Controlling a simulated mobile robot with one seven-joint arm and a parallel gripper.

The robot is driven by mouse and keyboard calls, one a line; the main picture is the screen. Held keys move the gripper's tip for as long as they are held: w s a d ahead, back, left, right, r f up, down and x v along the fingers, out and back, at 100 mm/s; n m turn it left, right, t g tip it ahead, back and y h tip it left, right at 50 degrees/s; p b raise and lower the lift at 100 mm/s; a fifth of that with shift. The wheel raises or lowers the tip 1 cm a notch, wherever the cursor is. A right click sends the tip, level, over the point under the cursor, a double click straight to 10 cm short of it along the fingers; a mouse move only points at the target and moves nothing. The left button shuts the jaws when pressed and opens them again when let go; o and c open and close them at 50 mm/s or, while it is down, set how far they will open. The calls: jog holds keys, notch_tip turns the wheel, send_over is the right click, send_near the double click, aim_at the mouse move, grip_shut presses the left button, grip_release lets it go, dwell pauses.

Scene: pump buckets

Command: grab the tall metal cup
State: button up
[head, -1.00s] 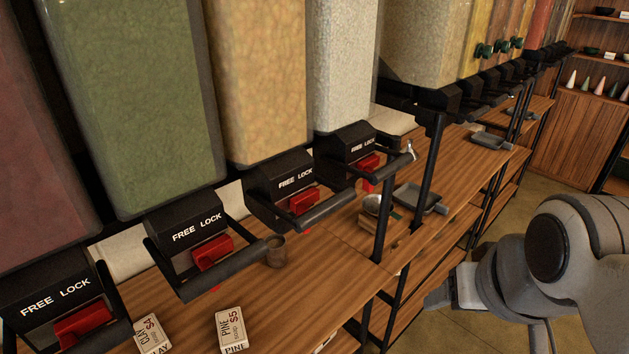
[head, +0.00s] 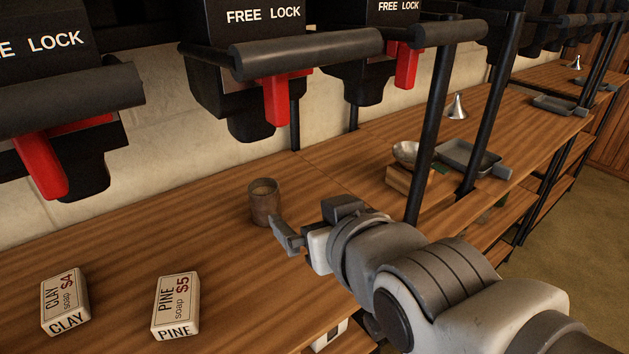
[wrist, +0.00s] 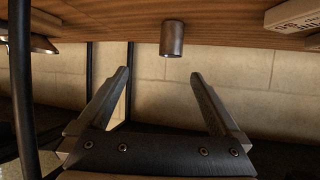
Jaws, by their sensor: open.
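The tall metal cup (head: 265,205) is a brownish-grey cylinder standing upright on the wooden counter, in the middle of the head view. My gripper (head: 303,214) is open just to the right of the cup, with nothing between its fingers. In the wrist view, which looks upside down, the cup (wrist: 172,40) shows ahead of the open gripper (wrist: 161,73), roughly in line with the gap and a little to the right of its middle. The cup is apart from both fingertips.
A clay soap box (head: 65,301) and a pine soap box (head: 176,306) lie on the counter at the left. Dispensers with black handles and red levers (head: 275,100) hang above. A black post (head: 432,125) stands right of the cup, near a metal bowl (head: 405,152) and grey tray (head: 468,158).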

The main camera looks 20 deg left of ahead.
jog(key=a+f, duration=0.1)
jog(key=a, duration=0.1)
jog(key=p, duration=0.5)
send_near(269, 201)
jog(key=shift+w+a+f+y, duration=0.25)
jog(key=shift+w+a, duration=0.1)
jog(key=shift+w, duration=0.25)
jog(key=shift+w+a+f+y, duration=0.15)
jog(key=shift+w+a+f, duration=0.15)
jog(key=shift+w, duration=0.3)
jog(key=b+x, duration=0.2)
jog(key=x, duration=0.1)
jog(key=shift+w+a+f, duration=0.2)
jog(key=shift+a+f, duration=0.05)
jog(key=shift+f, duration=0.05)
jog(key=shift+b+x, duration=0.8)
jog(key=shift+x, duration=1.9)
jog(key=shift+w+a+f, duration=0.15)
jog(key=shift+w+a, duration=0.1)
jog(key=shift+w, duration=0.1)
jog(key=c, duration=1.5)
